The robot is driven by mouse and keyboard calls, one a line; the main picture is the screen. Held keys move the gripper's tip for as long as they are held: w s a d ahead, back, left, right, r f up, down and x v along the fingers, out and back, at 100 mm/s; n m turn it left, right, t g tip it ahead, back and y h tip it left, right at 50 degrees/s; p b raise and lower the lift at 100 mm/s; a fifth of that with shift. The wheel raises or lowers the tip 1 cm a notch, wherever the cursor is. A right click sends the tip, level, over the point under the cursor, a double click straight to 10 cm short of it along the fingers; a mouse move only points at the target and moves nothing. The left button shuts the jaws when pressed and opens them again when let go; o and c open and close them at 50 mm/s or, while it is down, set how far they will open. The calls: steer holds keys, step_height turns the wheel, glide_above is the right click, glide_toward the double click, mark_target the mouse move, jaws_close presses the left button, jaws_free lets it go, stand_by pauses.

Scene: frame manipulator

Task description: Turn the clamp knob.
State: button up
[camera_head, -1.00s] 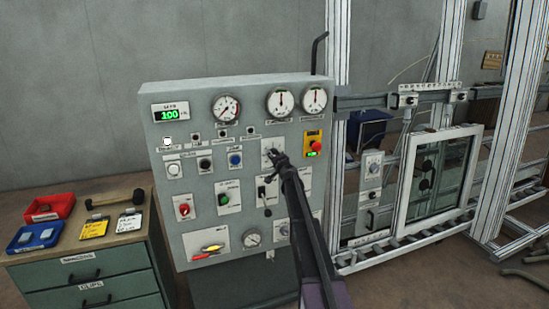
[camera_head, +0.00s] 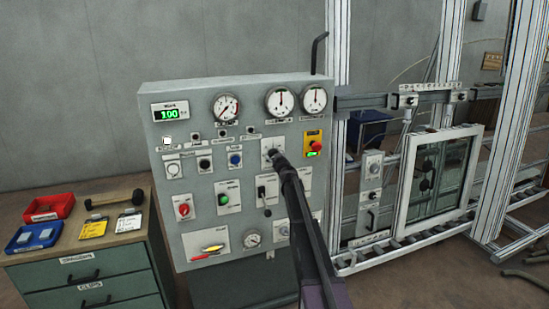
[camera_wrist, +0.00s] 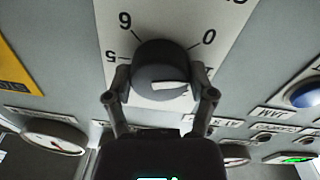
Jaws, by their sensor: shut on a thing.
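The dark round knob (camera_wrist: 158,60) sits on a white dial plate (camera_wrist: 225,15) with the figures 5, 6 and 0 showing around it. A pale mark on the knob's face lies toward its lower right in the wrist view. My gripper (camera_wrist: 160,78) is shut on the knob, one finger on each side. In the head view my gripper (camera_head: 275,156) reaches the panel left of the red stop button and covers most of the knob. I cannot read a clamp label on it.
The grey control panel (camera_head: 160,220) carries a red stop button (camera_head: 315,144), a blue button (camera_head: 235,159), gauges and switches close around my gripper. A drawer cabinet (camera_head: 110,268) stands left. A metal frame with a window (camera_head: 402,190) stands right.

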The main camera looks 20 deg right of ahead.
steer(key=n, duration=0.5)
steer(key=shift+n, duration=0.3)
stand_by(0.4)
steer(key=o, duration=1.1)
steer(key=shift+c, duration=0.2)
steer(key=shift+m, duration=0.6)
